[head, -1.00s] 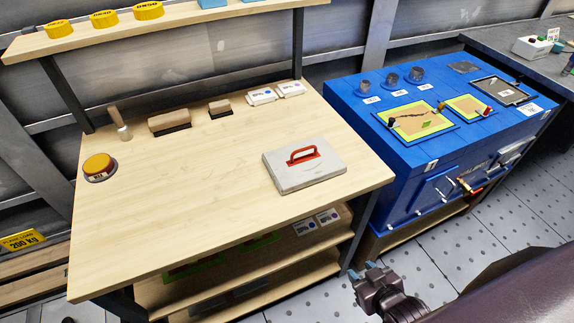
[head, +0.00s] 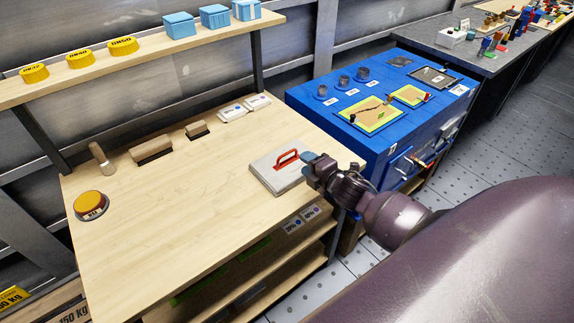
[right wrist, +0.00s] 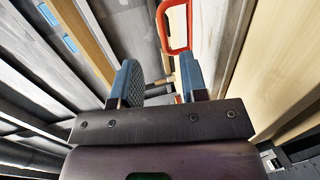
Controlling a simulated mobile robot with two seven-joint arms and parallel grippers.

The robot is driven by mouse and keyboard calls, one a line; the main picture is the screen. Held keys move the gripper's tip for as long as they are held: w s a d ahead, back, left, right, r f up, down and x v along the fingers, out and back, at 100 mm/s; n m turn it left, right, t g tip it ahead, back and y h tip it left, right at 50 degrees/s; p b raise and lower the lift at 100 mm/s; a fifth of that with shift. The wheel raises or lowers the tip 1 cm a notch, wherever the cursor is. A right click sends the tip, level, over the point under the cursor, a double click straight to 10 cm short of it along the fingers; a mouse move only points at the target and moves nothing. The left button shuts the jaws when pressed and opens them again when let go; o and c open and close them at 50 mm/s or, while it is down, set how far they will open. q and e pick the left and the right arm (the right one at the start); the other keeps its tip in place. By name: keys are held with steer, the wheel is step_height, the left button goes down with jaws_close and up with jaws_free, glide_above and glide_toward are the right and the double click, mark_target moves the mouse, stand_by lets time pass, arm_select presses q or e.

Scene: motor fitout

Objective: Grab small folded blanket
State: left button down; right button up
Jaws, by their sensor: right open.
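I cannot make out a thing that is clearly a small folded blanket. A flat pale grey slab (head: 270,178) with a red handle (head: 286,158) lies near the right edge of the wooden bench (head: 170,235). My right gripper (head: 314,168) is just right of this slab, open and empty. In the right wrist view its two blue fingers (right wrist: 158,78) stand apart, with the red handle (right wrist: 164,32) beyond them. Light blue block-like things (head: 214,17) sit on the upper shelf; I cannot tell if they are cloth. My left gripper is not in view.
Yellow discs (head: 79,58) stand on the upper shelf. Brushes (head: 151,149), a yellow button (head: 89,204) and white boxes (head: 233,112) are on the bench. A blue cabinet (head: 385,140) stands to the right. The bench's middle is clear.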

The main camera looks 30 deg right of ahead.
mark_target(289, 153)
steer(key=shift+w+f, duration=0.25)
steer(key=shift+w, duration=0.85)
steer(key=shift+w+a+f, duration=0.15)
steer(key=shift+w+f, duration=0.05)
steer(key=shift+w, duration=0.65)
steer(key=shift+w+a+f, duration=0.15)
steer(key=shift+w+f, duration=0.1)
steer(key=shift+w, duration=0.55)
steer(key=shift+w+a+f, duration=0.15)
steer(key=shift+w+f, duration=0.05)
steer(key=shift+w, duration=0.65)
jaws_close()
